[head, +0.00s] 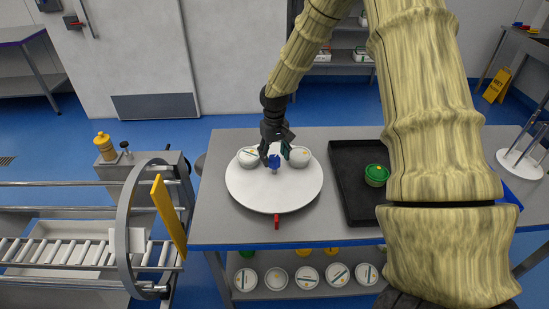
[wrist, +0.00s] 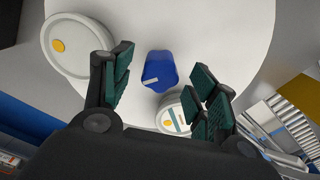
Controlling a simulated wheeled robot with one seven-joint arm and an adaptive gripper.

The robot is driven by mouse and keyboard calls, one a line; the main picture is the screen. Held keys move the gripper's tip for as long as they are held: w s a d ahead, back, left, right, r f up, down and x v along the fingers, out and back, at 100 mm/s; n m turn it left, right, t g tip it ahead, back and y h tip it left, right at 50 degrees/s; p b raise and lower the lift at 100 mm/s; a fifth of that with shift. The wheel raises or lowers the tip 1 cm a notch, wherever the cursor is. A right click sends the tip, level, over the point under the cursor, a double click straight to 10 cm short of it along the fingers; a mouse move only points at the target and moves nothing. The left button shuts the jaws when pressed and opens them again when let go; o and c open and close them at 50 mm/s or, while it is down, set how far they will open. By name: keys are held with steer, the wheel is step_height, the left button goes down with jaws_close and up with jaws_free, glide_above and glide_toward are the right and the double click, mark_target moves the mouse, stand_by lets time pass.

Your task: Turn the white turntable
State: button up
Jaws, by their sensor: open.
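The white turntable (head: 273,190) is a round disc on the grey table, and it fills much of the wrist view (wrist: 225,35). A blue knob (head: 274,161) stands up from it; in the wrist view the knob (wrist: 159,72) shows between my fingers, with gaps on both sides. Two white lidded tubs sit on the disc, one at left (head: 248,158) and one at right (head: 299,157). My gripper (head: 274,153) is open, pointing down over the knob, with nothing held. I cannot tell whether the fingertips reach down beside the knob.
A red tab (head: 277,222) is at the turntable's front edge. A black tray (head: 352,165) with a green-lidded tub (head: 376,175) lies to the right. A roller conveyor (head: 60,250) with a grey ring and yellow flap (head: 168,215) stands at left. Several tubs sit on the shelf below.

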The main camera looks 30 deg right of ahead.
steer(key=shift+f+p, duration=0.3)
steer(key=shift+f, duration=1.05)
jaws_close()
